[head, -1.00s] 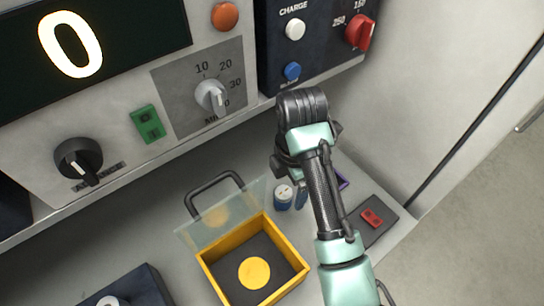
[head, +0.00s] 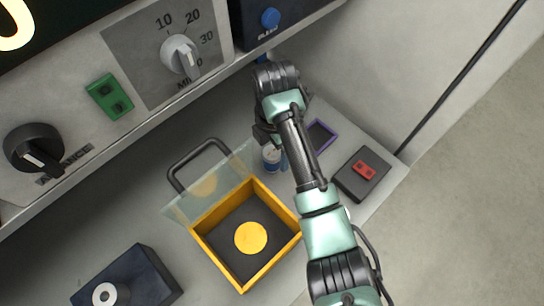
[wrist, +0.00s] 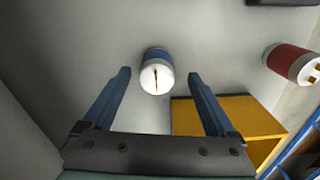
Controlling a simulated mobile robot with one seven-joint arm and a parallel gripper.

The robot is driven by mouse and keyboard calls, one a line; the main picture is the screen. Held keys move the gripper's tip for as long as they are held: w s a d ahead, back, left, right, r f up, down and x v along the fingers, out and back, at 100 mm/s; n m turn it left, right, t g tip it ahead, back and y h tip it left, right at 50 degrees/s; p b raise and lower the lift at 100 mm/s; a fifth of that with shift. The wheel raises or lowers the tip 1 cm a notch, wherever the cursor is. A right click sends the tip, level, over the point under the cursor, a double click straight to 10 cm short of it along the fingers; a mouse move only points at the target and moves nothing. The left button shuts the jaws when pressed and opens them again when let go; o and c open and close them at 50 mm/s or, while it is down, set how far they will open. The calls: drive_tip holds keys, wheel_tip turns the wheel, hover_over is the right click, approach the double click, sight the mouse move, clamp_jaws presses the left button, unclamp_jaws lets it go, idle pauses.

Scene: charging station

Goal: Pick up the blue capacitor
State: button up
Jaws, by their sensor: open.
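The blue capacitor (wrist: 157,56) is a small cylinder with a white top. In the wrist view it stands between and just beyond the tips of my gripper (wrist: 159,76), apart from both blue fingers. My gripper is open and empty. In the head view the capacitor (head: 271,158) stands on the grey counter behind the yellow box, just left of my arm. Most of my gripper is hidden there behind my own wrist.
An open yellow box (head: 205,248) with a clear lid and a yellow disc inside stands close by. A red capacitor (wrist: 290,62) is at the right in the wrist view. A purple-rimmed tray (head: 321,136) and a black pad (head: 350,184) with a red piece lie to the right.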

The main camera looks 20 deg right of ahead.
sight(272, 158)
wheel_tip(272, 158, down, 5)
drive_tip(key=shift+w+a+r, duration=0.1)
drive_tip(key=shift+w+r, duration=0.05)
clamp_jaws()
idle(0.4)
